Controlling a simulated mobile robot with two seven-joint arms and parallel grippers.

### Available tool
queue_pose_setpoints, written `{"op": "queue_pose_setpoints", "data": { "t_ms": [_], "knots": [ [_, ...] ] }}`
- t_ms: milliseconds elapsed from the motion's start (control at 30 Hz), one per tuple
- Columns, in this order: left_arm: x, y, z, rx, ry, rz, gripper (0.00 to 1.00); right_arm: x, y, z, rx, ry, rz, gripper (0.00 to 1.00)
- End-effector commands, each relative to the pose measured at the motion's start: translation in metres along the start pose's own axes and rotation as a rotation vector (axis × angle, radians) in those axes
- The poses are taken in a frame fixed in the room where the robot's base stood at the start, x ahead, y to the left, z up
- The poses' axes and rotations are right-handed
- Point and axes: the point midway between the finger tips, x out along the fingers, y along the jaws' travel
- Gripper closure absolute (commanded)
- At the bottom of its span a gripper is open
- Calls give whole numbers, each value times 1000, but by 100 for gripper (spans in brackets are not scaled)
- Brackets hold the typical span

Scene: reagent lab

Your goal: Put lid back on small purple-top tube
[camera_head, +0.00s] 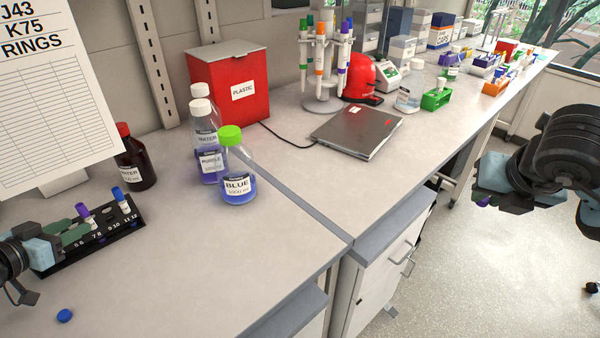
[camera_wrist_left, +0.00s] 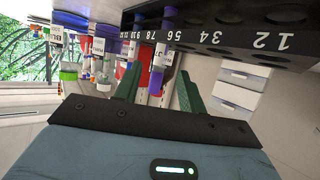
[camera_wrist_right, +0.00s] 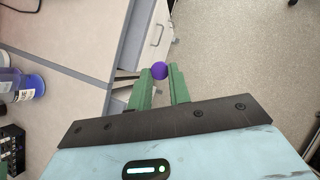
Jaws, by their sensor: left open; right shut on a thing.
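A black tube rack (camera_head: 128,225) stands on the left bench. A small tube with a purple upper end (camera_head: 83,211) and a white label stands upright in it; I cannot tell whether that end is covered. My left gripper (camera_head: 82,232) is open at the rack. In the left wrist view the purple-ended tube (camera_wrist_left: 156,78) shows between its green fingers, with no clear contact. My right gripper (camera_wrist_right: 161,72) is shut on a purple lid (camera_wrist_right: 159,70), held at the fingertips over the floor, away from the bench. The lid is partly visible in the head view (camera_head: 485,201).
A blue-topped tube (camera_head: 119,195) stands in the same rack. A loose blue lid (camera_head: 65,316) lies near the bench front.

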Motion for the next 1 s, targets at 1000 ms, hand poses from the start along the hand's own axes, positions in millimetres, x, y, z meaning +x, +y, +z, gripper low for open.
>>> {"op": "queue_pose_setpoints", "data": {
  "t_ms": [1000],
  "knots": [
    [44, 0, 2, -1, 2, -1, 60, 76, -4, -42, -16, 112, -40, 100]
  ]
}}
